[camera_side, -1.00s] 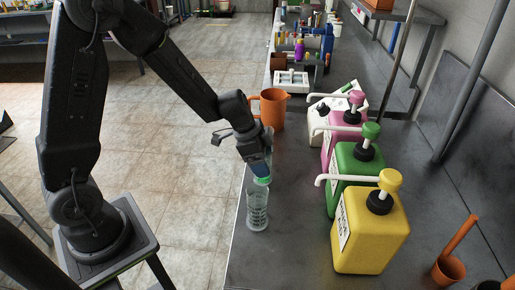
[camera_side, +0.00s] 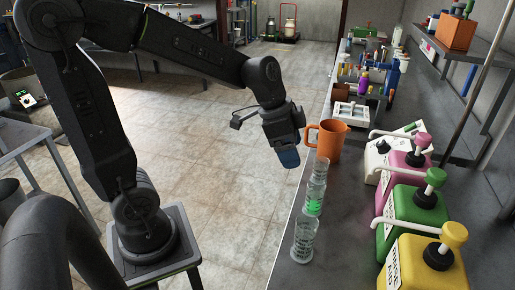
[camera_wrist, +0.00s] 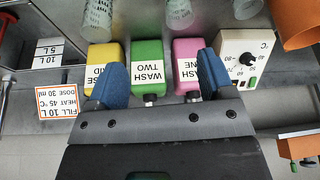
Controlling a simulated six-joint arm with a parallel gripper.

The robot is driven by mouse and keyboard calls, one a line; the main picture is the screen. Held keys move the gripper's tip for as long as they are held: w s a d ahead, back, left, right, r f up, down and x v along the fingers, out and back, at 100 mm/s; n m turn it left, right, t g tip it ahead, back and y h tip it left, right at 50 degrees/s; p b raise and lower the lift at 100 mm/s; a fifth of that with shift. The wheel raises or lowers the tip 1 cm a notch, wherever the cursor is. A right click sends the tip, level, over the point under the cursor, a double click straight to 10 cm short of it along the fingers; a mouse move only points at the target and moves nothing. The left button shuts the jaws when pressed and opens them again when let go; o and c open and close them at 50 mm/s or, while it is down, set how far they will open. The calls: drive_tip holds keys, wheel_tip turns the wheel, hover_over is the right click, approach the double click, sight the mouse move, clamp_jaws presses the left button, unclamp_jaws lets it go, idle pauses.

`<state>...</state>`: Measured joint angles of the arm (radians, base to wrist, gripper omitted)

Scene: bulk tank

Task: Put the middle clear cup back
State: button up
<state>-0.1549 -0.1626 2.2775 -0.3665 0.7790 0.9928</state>
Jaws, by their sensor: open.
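Three clear cups stand in a row along the counter's left edge in the side view: a near cup (camera_side: 303,240), the middle clear cup (camera_side: 317,188) with something green low inside it, and a far cup (camera_side: 322,165) partly overlapping behind it. My gripper (camera_side: 289,159), with blue fingers, hangs left of and above the cups, apart from them and empty. In the wrist view my gripper (camera_wrist: 162,82) has its fingers spread wide with nothing between them. Three clear vessels, left (camera_wrist: 97,14), middle (camera_wrist: 180,10) and right (camera_wrist: 245,7), are cut off at the top.
Pump jugs, yellow (camera_side: 420,265), green (camera_side: 412,212) and pink (camera_side: 400,176), stand right of the cups. A white dial box (camera_wrist: 247,55) is beside the pink jug. An orange pitcher (camera_side: 327,141) stands behind the cups. Open floor lies left of the counter.

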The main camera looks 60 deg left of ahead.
drive_tip(key=s+r+n+t+y, duration=0.1)
drive_tip(key=s+r+n, duration=0.1)
drive_tip(key=s, duration=0.4)
drive_tip(key=s+d+r+n+t+y, duration=0.1)
drive_tip(key=s+n, duration=0.4)
drive_tip(key=s, duration=0.1)
drive_tip(key=shift+s+r, duration=0.35)
drive_tip(key=shift+r, duration=0.05)
